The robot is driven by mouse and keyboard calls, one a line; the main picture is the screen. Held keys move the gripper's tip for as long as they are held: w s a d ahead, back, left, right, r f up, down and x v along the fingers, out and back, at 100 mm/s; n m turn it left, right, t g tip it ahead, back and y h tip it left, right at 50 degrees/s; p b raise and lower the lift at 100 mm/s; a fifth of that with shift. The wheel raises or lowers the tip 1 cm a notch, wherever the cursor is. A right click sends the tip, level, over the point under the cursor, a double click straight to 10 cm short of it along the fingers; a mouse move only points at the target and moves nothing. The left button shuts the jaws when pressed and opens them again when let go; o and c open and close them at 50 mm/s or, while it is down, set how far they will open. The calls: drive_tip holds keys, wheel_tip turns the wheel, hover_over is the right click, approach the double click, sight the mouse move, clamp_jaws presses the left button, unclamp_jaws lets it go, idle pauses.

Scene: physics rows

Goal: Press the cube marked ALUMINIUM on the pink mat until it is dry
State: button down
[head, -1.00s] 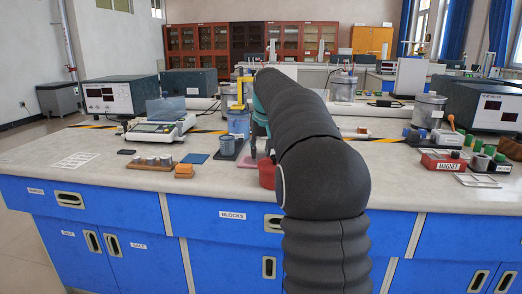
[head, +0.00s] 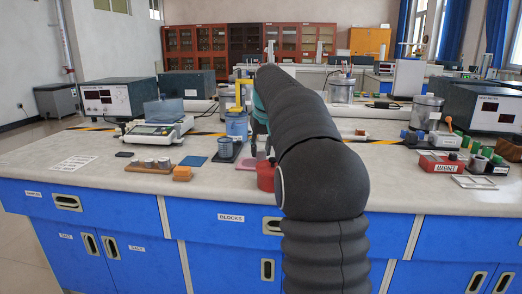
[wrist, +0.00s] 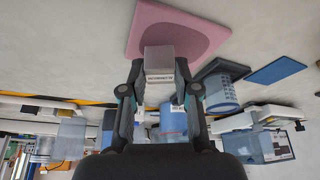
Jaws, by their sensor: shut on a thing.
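My gripper (wrist: 159,75) is shut on a small grey cube (wrist: 158,58) with a white label; the lettering is too small to read surely. The cube is between the fingertips and shows against the pink mat (wrist: 205,38) in the wrist view. I cannot tell whether it touches the mat. In the head view a strip of the pink mat (head: 246,164) shows on the bench beside my arm. The cube and most of the gripper are hidden there behind my arm.
A blue perforated cup (head: 225,147) on a dark tray stands left of the mat, near a flat blue square (head: 194,161). A red container (head: 266,178) is near the mat's front. A balance (head: 158,130) stands further left.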

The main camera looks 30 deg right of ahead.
drive_tip(key=shift+r, duration=2.45)
